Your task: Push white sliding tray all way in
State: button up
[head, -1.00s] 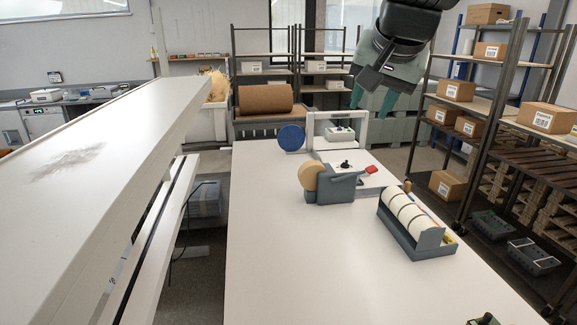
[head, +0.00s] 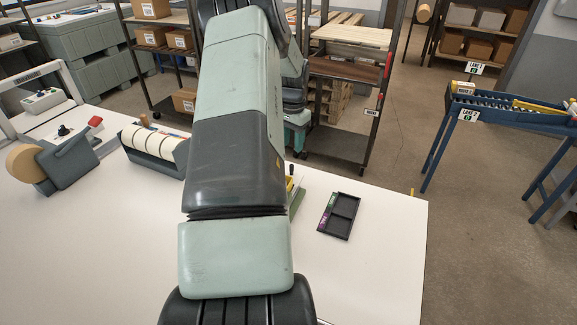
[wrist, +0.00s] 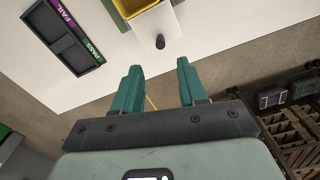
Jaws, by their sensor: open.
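The white sliding tray (wrist: 172,32) is at the top of the wrist view, at the table edge. It has a black knob (wrist: 160,42) at its near end and something yellow (wrist: 142,22) in it, next to a green part (wrist: 105,10). In the head view, a small black knob (head: 291,169) shows just right of my arm, and the arm hides most of the tray. My gripper (wrist: 158,66) is open and empty, with its two teal fingers apart and pointing toward the knob. No contact is visible; the gap is unclear.
A black two-compartment tray marked PASS and FAIL (head: 341,215) lies right of my arm on the white table (head: 390,255). A tape dispenser (head: 62,165) and a rack of rolls (head: 155,150) stand at left. Shelving stands behind; floor (head: 400,130) is open beyond the table.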

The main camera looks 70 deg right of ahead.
aim_at(292, 165)
notch_tip(292, 165, down, 11)
jog(key=shift+r, duration=0.2)
dwell(0.3)
grip_shut()
